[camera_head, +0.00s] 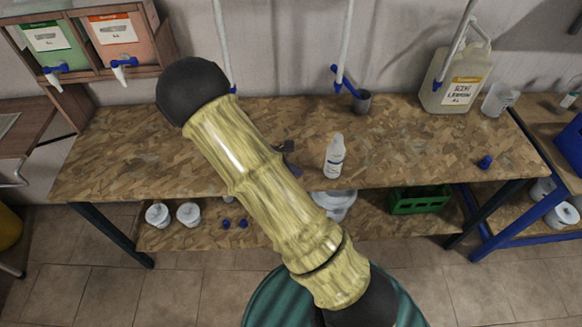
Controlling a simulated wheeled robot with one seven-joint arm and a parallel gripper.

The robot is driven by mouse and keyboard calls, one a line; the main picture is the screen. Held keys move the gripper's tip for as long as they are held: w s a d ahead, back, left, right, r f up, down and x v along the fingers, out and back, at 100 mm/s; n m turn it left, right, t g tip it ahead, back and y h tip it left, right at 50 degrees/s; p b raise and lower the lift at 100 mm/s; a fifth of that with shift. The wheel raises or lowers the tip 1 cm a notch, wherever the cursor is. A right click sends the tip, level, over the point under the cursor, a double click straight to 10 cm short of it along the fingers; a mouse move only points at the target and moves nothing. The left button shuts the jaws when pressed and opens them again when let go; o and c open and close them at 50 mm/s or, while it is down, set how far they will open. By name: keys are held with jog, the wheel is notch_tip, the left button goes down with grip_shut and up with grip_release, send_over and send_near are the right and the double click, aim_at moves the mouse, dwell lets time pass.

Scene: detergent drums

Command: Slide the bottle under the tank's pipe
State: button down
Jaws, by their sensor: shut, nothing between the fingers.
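A small white bottle (334,156) with a label stands upright on the chipboard table, near its front edge. Two pale pipes come down behind the table; the middle pipe (345,45) ends in a blue valve (338,82), above and behind the bottle. The left pipe (222,45) ends in blue beside my arm. I cannot tell which pipe is the tank's; no tank shows above them. My gripper (291,166), dark and partly hidden behind my arm, is shut and empty, just left of the bottle. A small gap seems to separate them.
A blue cap (485,162) lies at right. The tabletop (420,145) right of the bottle is clear.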

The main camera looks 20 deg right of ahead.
aim_at(325, 172)
jog(key=x, duration=0.6)
jog(key=shift+d+f, duration=0.1)
jog(key=d, duration=0.1)
jog(key=d+p, duration=0.1)
jog(key=shift+w+d+r, duration=0.1)
jog(key=shift+d+r, duration=0.1)
jog(key=shift+d, duration=0.6)
jog(key=shift+w+f, duration=0.1)
jog(key=shift+w, duration=0.05)
